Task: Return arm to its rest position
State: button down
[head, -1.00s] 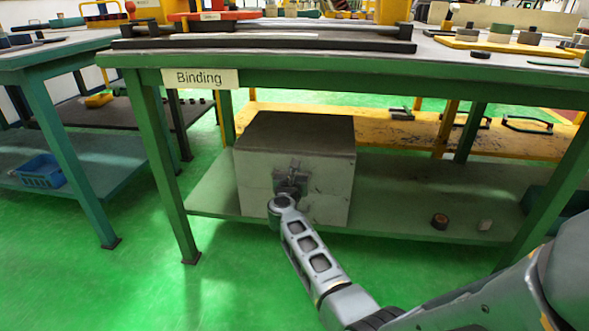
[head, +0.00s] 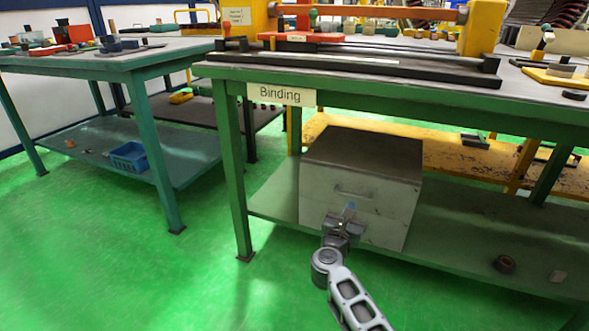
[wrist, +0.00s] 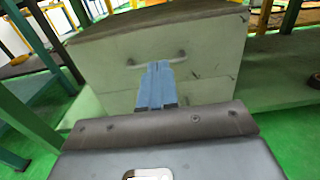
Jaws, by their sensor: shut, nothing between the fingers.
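My gripper (head: 349,211) is in front of the grey box on the lower shelf of the bench with the "Binding" sign. In the wrist view its blue-grey fingers (wrist: 157,86) are together with nothing between them. They point at the front of the grey box (wrist: 200,62), just below its handle. The box also shows in the head view (head: 375,200). I cannot tell whether the fingertips touch it. My forearm reaches up from the bottom edge of the head view.
The green Binding bench (head: 400,85) stands over the box. A second green table (head: 110,62) is at the left, with a blue basket (head: 130,157) on its lower shelf. A tape roll (head: 505,264) lies on the Binding shelf. The green floor (head: 90,260) at left front is clear.

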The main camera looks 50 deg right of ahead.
jog(key=s+a+r+m+t+y, duration=0.35)
jog(key=s+a+m+y, duration=0.3)
jog(key=s+a, duration=0.5)
jog(key=s+a+r+m+t+y, duration=0.2)
jog(key=s+a+r+m+y, duration=0.25)
jog(key=s+a+m, duration=0.65)
jog(key=s+a+r+m+t+y, duration=0.3)
jog(key=s+a+m+y, duration=0.25)
jog(key=s+a, duration=0.65)
notch_tip(320, 180, up, 27)
jog(key=w+a+n+p, duration=0.1)
jog(key=a+p, duration=0.1)
jog(key=p, duration=2.5)
jog(key=shift+w, duration=0.2)
jog(key=shift+d+f+y, duration=0.1)
jog(key=shift+y, duration=0.15)
